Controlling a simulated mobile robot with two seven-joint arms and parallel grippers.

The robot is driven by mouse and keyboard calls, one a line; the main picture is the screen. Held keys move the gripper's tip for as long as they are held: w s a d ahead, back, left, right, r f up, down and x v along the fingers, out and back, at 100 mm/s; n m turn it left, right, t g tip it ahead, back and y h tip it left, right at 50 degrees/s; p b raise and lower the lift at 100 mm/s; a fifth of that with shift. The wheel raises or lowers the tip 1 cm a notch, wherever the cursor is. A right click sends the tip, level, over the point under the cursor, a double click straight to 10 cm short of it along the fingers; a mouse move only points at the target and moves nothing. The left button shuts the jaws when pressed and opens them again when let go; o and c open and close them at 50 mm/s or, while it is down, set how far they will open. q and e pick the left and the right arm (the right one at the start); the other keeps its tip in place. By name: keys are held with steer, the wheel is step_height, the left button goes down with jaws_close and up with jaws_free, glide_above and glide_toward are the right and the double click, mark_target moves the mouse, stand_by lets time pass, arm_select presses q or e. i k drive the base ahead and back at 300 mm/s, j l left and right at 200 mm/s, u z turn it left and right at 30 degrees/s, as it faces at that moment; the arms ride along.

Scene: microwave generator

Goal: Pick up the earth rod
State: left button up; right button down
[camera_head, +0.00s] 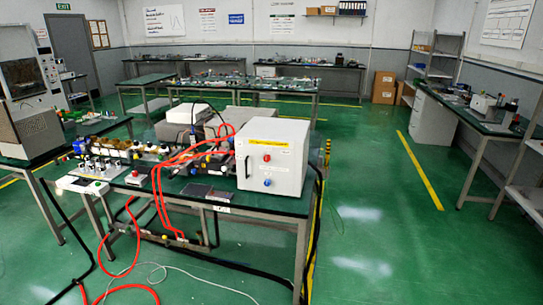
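A thin upright rod with yellow and dark parts (327,152) shows just behind the right end of the nearest workbench (270,205). It may be the earth rod, but it is too small to tell for sure. Neither of my grippers is in view.
A white box (272,157) with red and blue knobs stands on the bench's right end. Red cables (160,185) run from the bench to the floor. Black cables hang at the bench's right side. Green floor to the right is open, up to a side bench (475,120).

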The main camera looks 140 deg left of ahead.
mark_target(327, 157)
steer(key=k+j+u, duration=0.1)
steer(key=u, duration=1.65)
steer(key=j+u, duration=0.15)
steer(key=u, duration=0.25)
steer(key=i+j+u, duration=0.1)
steer(key=u, duration=0.3)
steer(key=i+j+u, duration=0.1)
steer(key=u, duration=0.3)
steer(key=i+j+u, duration=0.1)
steer(key=u, duration=0.25)
steer(key=i+j+u, duration=0.55)
steer(key=i, duration=0.15)
steer(key=i+u, duration=0.3)
steer(key=i+l+u, duration=0.15)
steer(key=u, duration=0.3)
steer(key=i+l+u, duration=0.2)
steer(key=u, duration=0.25)
steer(key=i+l+u, duration=0.1)
steer(key=l+u, duration=0.15)
steer(key=u, duration=0.25)
steer(key=l+u, duration=0.45)
steer(key=l, duration=0.6)
steer(key=l+u, duration=0.1)
steer(key=l, duration=1)
steer(key=k+l, duration=0.1)
steer(key=l, duration=0.95)
steer(key=i+u, duration=0.05)
